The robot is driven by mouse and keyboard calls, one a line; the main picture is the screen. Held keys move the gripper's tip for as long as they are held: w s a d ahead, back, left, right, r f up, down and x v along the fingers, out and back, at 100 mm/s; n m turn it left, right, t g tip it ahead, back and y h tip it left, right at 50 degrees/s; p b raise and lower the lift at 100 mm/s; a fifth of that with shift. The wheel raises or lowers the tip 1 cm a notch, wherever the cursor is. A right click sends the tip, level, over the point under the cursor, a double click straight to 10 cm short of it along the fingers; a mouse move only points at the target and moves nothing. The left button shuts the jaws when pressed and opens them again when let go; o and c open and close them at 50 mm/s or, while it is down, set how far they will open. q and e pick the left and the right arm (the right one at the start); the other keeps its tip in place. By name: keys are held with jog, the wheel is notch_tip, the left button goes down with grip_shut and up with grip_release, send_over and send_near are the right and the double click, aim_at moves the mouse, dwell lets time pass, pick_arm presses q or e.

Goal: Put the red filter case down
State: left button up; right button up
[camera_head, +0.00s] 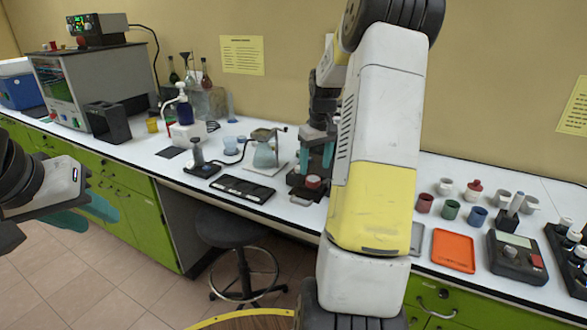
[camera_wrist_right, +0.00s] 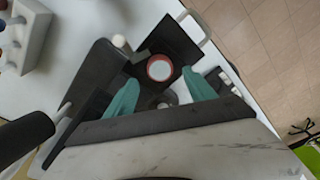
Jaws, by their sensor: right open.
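The red filter case (camera_head: 313,182) is a small round piece with a red rim and a pale top. It sits on a dark device on the bench, beneath my right gripper (camera_head: 316,167). In the right wrist view the case (camera_wrist_right: 160,68) rests on a black square plate, just beyond the spread teal fingertips of my right gripper (camera_wrist_right: 159,78). That gripper is open and empty, and the fingers look clear of the case. My left gripper (camera_head: 101,219) is at the far left, in front of the green cabinets, with its teal fingers apart and nothing between them.
An orange tray (camera_head: 453,250) and red, green and blue cups (camera_head: 450,210) stand right of my right arm. A stool (camera_head: 240,232) stands below the bench.

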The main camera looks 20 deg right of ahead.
aim_at(316, 181)
notch_tip(316, 181, up, 7)
jog(key=s+a+r+t, duration=0.2)
jog(key=s+a+r, duration=0.6)
jog(key=s+a, duration=0.3)
jog(key=s+a+f+t+y, duration=0.1)
jog(key=s+a+t+y, duration=0.1)
jog(key=s+a, duration=0.8)
jog(key=s, duration=0.4)
jog(key=shift+a+m+t, duration=0.3)
jog(key=shift+a+t, duration=0.1)
